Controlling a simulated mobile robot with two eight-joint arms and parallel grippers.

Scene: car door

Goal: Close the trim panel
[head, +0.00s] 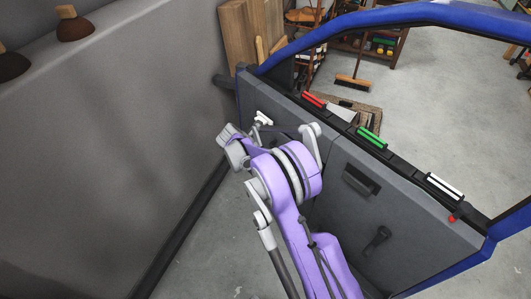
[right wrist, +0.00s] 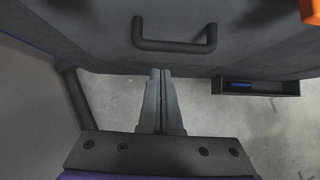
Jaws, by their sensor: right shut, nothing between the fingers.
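The grey trim panel (head: 345,150) fills the inner side of the blue-framed car door in the head view. A seam divides its face, and I cannot tell from this view how far it stands open. In the right wrist view a large dark surface with a U-shaped black handle (right wrist: 175,44) spans the top. My right gripper (right wrist: 160,72) is shut and empty, its fingertips just below the handle in the picture and apart from it. In the head view my purple right arm covers part of the panel and hides the fingertips. My left gripper is not in view.
A grey wall (head: 110,130) stands close on the left. The right wrist view shows an open dark tray (right wrist: 256,87) at right.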

